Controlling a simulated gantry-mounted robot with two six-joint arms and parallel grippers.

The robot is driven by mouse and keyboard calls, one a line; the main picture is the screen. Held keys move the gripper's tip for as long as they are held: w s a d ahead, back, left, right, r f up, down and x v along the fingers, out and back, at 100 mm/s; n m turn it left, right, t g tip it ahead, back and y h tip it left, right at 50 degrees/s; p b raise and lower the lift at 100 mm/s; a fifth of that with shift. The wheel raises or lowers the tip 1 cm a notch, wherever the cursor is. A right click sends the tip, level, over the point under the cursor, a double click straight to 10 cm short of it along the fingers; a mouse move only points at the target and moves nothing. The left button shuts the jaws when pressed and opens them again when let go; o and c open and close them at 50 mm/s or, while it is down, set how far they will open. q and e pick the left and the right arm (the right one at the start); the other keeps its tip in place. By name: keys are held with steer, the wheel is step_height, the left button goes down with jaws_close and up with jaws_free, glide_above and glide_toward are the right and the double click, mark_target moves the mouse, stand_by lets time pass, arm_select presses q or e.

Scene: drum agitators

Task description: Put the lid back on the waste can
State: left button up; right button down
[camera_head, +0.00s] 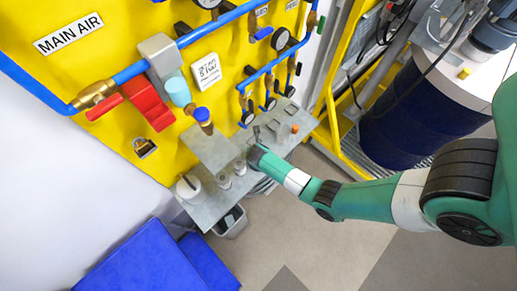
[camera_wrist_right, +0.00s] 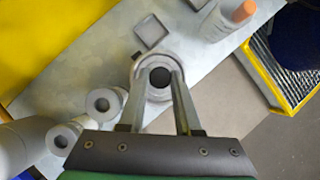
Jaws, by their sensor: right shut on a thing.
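My right gripper (camera_wrist_right: 157,70) is over the grey shelf, its two fingers on either side of a round grey piece with a dark round centre (camera_wrist_right: 160,80). It is shut on this piece, which may be the lid; I cannot tell whether it rests on something below. In the head view the gripper end (camera_head: 256,152) is at the shelf, and the arm hides most of what it holds. A pale round can (camera_head: 187,188) stands at the shelf's left end; I cannot tell if it is the waste can. My left gripper is not in view.
Two small grey cylinders (camera_wrist_right: 103,103) stand left of the gripper. A square dish (camera_wrist_right: 152,32) lies beyond it, and an orange-capped bottle (camera_wrist_right: 240,14) is to the right. The yellow panel (camera_head: 110,45) with blue pipes rises behind the shelf (camera_head: 215,205). A dark blue drum (camera_head: 405,115) stands right.

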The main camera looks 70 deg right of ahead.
stand_by(0.7)
steer(key=shift+c, duration=0.2)
jaws_free()
stand_by(0.5)
step_height(320, 180, up, 7)
steer(key=p, duration=0.8)
stand_by(0.3)
jaws_close()
stand_by(0.4)
